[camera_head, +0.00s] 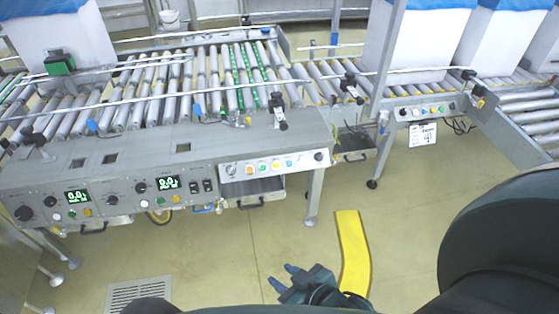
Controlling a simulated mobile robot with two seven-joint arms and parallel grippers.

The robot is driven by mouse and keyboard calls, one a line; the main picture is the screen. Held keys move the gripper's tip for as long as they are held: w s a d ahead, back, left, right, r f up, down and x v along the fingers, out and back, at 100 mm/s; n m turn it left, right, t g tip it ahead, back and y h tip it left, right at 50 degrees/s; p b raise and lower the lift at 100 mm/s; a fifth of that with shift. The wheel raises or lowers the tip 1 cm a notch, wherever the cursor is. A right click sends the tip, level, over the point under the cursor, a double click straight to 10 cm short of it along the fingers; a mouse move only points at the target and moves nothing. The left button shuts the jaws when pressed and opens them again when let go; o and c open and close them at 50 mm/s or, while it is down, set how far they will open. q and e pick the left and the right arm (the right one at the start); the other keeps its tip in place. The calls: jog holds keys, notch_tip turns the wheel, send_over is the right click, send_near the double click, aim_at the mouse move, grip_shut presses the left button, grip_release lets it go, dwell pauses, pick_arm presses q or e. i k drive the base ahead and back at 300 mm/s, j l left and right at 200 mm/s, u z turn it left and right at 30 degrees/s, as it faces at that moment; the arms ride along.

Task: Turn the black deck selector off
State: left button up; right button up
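A long grey control panel (125,215) runs along the front of the roller conveyor. It carries several black knobs: a large one (24,213) at the far left, another (112,200) between the two green displays, and one (318,156) at the right end of the white button strip (270,176). I cannot tell which is the deck selector; labels and pointer positions are too small to read. My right gripper (280,276) is at the bottom centre, low in the picture and well apart from the panel. Its two bluish fingers are spread with nothing between them. My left gripper is not in view.
A yellow floor strip (351,250) lies beside my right gripper. Handles (262,200) stick out under the panel. A second control strip (425,109) sits on the right conveyor. White boxes with blue liners (425,45) stand on the rollers. The floor before the panel is clear.

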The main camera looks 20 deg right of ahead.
aim_at(319, 156)
jog(key=l, duration=0.5)
jog(key=i+l+z, duration=0.1)
jog(key=l, duration=0.35)
jog(key=i+l, duration=0.1)
jog(key=l, duration=0.35)
jog(key=i+l, duration=0.1)
jog(key=l, duration=0.4)
jog(key=l+z, duration=0.1)
jog(key=l, duration=0.35)
jog(key=i+l, duration=0.15)
jog(key=l, duration=0.3)
jog(key=i+l+z, duration=0.1)
jog(key=i+l, duration=0.45)
